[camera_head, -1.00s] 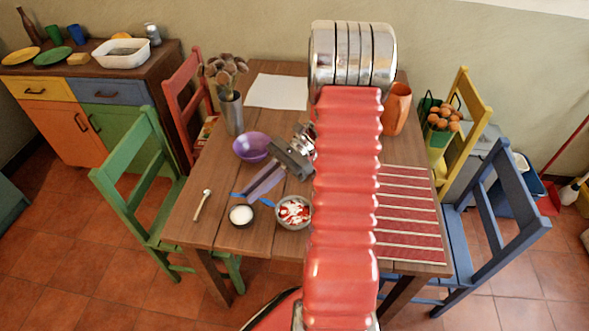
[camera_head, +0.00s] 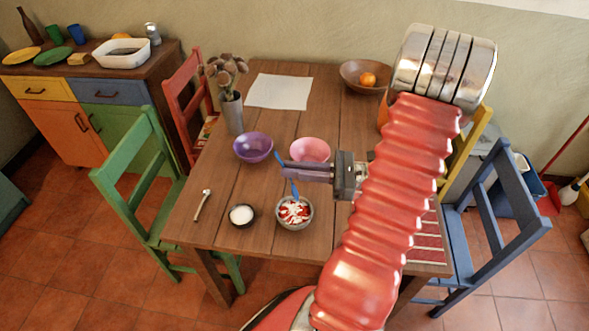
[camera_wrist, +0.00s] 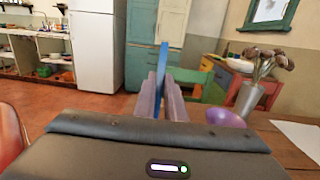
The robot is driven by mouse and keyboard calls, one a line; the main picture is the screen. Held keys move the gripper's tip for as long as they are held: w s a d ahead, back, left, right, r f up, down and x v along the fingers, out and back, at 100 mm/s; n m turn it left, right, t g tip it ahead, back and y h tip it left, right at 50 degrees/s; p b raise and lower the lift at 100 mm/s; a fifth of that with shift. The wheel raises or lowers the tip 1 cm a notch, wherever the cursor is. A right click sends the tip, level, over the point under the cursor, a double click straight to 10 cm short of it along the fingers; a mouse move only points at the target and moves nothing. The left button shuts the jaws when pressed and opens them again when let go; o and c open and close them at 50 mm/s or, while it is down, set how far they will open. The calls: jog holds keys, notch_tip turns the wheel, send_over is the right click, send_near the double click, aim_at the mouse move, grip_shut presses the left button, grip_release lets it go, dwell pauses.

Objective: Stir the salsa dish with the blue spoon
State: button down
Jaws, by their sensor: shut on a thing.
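The blue spoon (camera_head: 294,188) is held between the fingers of my gripper (camera_head: 286,171). It stands nearly upright, slightly tilted, with its handle end above the fingers. Its lower end reaches the contents of the salsa dish (camera_head: 307,222), a small grey bowl with red and white chunks near the table's front edge. I cannot tell how deep the tip is. In the wrist view the blue spoon (camera_wrist: 161,70) rises between the fingertips of my gripper (camera_wrist: 160,98); its lower part is hidden.
A small dark bowl of white stuff (camera_head: 241,215) stands left of the dish, with a white-ended wooden utensil (camera_head: 202,206) further left. A purple bowl (camera_head: 253,147) and pink bowl (camera_head: 311,149) stand behind. A vase (camera_head: 233,113) is at back left.

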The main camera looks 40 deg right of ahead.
aim_at(296, 192)
jog(key=shift+f, duration=0.15)
jog(key=shift+f, duration=4.55)
jog(key=shift+w+a, duration=0.15)
jog(key=shift+a, duration=0.15)
jog(key=shift+s, duration=0.4)
jog(key=shift+s+d, duration=0.1)
jog(key=shift+d, duration=0.2)
jog(key=shift+d, duration=0.15)
jog(key=shift+w+d, duration=0.1)
jog(key=shift+w, duration=0.25)
